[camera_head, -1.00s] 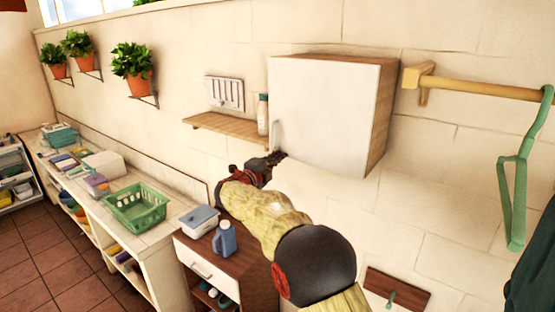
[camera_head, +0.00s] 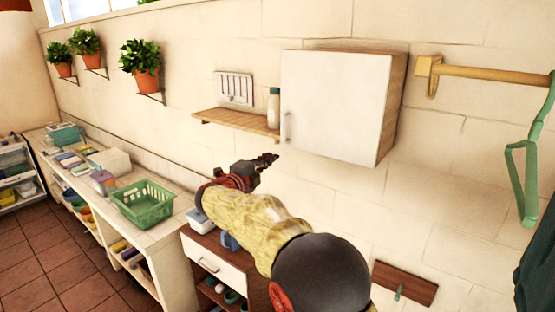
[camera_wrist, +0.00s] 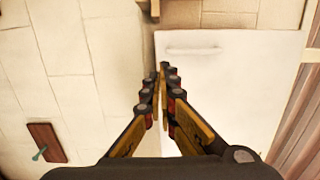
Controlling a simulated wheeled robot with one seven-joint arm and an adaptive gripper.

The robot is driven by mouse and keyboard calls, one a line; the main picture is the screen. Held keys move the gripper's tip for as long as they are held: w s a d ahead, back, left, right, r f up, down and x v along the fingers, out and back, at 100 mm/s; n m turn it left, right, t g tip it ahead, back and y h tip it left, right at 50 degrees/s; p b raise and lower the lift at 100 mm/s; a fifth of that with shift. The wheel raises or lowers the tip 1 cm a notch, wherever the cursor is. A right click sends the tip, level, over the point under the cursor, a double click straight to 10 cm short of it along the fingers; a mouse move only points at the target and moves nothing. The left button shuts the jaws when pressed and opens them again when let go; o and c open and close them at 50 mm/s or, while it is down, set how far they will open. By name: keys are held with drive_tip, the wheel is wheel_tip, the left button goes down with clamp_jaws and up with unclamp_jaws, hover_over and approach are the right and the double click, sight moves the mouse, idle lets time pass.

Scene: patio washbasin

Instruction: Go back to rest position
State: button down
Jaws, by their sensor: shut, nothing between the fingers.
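My gripper (camera_head: 268,160) is shut and empty, with its arm stretched forward over the small wooden cabinet in the head view. Its tip is below and left of the white wall cabinet (camera_head: 333,110), apart from its handle as far as I can see. In the wrist view my gripper (camera_wrist: 163,70) also shows shut, in front of the white cabinet door (camera_wrist: 230,95) with its handle near the top. The wall cabinet's door looks closed.
A wooden shelf (camera_head: 236,122) with a bottle (camera_head: 273,107) is left of the wall cabinet. Below are a drawer cabinet (camera_head: 222,267) and a counter with a green basket (camera_head: 146,205). A wooden rail (camera_head: 490,74) with a green hanger (camera_head: 520,180) is at right.

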drive_tip(key=a+f+n+y, duration=0.5)
drive_tip(key=a+n, duration=0.1)
drive_tip(key=a, duration=0.2)
drive_tip(key=a+f+n+y, duration=0.4)
drive_tip(key=a+n+y, duration=0.2)
drive_tip(key=a, duration=0.2)
drive_tip(key=s+a+f+n+g+y+b, duration=0.1)
drive_tip(key=s+f+n+g+y+b, duration=0.1)
drive_tip(key=s+f+n, duration=0.3)
drive_tip(key=s+f+n+g+y+b, duration=0.1)
drive_tip(key=s+f+n+g+y, duration=0.1)
drive_tip(key=s, duration=0.5)
drive_tip(key=s+d+f+n+g+h+b, duration=0.1)
drive_tip(key=s+d+f+b, duration=0.5)
drive_tip(key=s+d, duration=0.6)
drive_tip(key=s+d+f+n+g+h+b, duration=0.2)
drive_tip(key=s+d+f+b, duration=0.4)
drive_tip(key=s+d, duration=0.5)
drive_tip(key=s+d+f+n+g+h+b, duration=0.2)
drive_tip(key=s+d+f+b, duration=0.4)
drive_tip(key=s+d, duration=0.6)
drive_tip(key=shift+s+d+f+n, duration=0.35)
drive_tip(key=shift+s+f, duration=0.55)
drive_tip(key=shift+s, duration=2.35)
